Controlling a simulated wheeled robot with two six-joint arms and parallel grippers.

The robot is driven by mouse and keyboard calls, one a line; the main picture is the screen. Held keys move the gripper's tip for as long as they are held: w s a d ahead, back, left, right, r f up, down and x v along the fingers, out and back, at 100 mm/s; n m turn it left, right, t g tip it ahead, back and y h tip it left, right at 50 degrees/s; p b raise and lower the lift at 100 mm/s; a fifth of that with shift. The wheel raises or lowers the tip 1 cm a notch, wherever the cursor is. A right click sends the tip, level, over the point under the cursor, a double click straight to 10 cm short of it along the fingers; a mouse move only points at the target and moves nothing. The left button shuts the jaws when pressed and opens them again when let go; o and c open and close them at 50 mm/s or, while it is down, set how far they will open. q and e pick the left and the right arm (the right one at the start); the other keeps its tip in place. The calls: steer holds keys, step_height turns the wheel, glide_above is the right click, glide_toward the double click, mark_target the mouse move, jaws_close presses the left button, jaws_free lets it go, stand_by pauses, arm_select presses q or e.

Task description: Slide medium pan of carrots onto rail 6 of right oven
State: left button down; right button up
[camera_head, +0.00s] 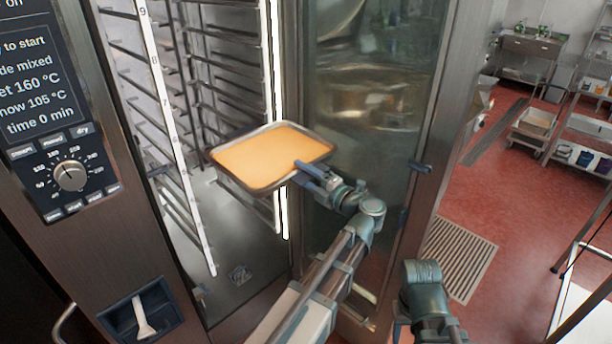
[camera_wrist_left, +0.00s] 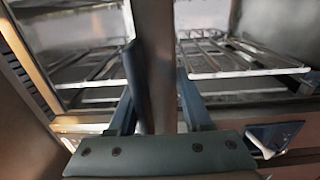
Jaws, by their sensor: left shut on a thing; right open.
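The metal pan (camera_head: 262,187) with a smooth orange filling, which I take for the carrots (camera_head: 268,155), is held in the air at the open front of the oven. My left gripper (camera_head: 308,172) is shut on its near right rim. In the left wrist view, a grey strip, likely the pan edge-on (camera_wrist_left: 156,60), lies between the fingers (camera_wrist_left: 162,100). The oven's rack post (camera_head: 165,115) carries numbers; 9, 8 and 7 read clearly. The pan hides part of the rails behind it, and I cannot tell its height against rail 6. My right gripper is not in view.
The oven's control panel (camera_head: 65,110) is at the left. Red floor (camera_head: 505,190) and a drain grate (camera_head: 458,258) lie further right.

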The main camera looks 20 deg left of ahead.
arm_select(q)
glide_toward(263, 153)
steer(key=shift+s+d+r, duration=0.3)
steer(key=shift+d+r, duration=0.1)
steer(key=shift+d, duration=0.1)
steer(key=shift+s+d+r, duration=0.3)
steer(key=shift+d+r, duration=0.15)
steer(key=shift+d, duration=0.05)
stand_by(0.8)
steer(key=shift+x, duration=1.85)
steer(key=shift+w, duration=0.1)
steer(key=shift+w+a, duration=0.15)
steer(key=shift+a, duration=0.2)
steer(key=shift+x, duration=1.6)
steer(key=shift+w+a+f, duration=0.1)
steer(key=shift+a, duration=0.1)
steer(key=shift+x, duration=1.75)
steer(key=shift+w+a+f, duration=0.1)
steer(key=shift+a, duration=0.05)
